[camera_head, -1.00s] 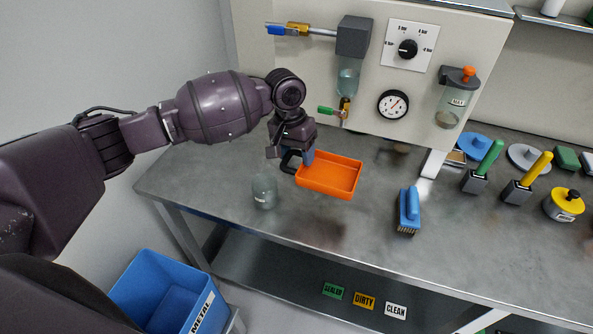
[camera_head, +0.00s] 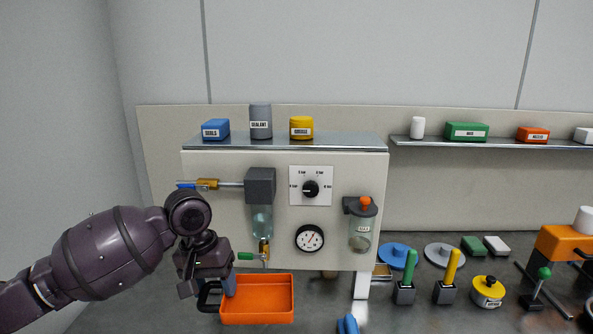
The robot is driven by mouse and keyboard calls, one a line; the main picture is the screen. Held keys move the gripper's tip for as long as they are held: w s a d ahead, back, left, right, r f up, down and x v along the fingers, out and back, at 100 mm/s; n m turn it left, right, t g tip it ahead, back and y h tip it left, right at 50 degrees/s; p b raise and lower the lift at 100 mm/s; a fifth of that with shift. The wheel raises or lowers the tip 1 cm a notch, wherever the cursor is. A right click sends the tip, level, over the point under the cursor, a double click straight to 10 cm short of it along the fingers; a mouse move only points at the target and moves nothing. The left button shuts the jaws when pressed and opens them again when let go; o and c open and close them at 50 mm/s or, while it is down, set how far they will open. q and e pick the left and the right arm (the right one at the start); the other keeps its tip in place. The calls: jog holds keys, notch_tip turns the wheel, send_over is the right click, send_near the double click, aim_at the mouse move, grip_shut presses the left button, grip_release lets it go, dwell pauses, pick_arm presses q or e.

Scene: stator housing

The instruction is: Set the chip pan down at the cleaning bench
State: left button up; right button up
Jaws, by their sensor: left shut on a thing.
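The chip pan (camera_head: 258,300) is a shallow orange tray with a dark handle on its left side. It is low in the head view, at the grey bench (camera_head: 318,310), below the front panel. My left gripper (camera_head: 226,286) is shut at the pan's left end, by the handle, and holds it. I cannot tell whether the pan's underside touches the bench top. My right gripper is not in view.
A cream panel (camera_head: 222,163) with valve, dial and gauge (camera_head: 310,238) stands behind the pan. A blue brush (camera_head: 348,324) lies at the bottom edge, right of the pan.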

pick_arm(q)
jog(key=s+a+f, duration=0.4)
jog(key=s+f, duration=0.1)
jog(key=s, duration=0.2)
jog(key=shift+a+n, duration=0.15)
jog(key=shift+n, duration=0.25)
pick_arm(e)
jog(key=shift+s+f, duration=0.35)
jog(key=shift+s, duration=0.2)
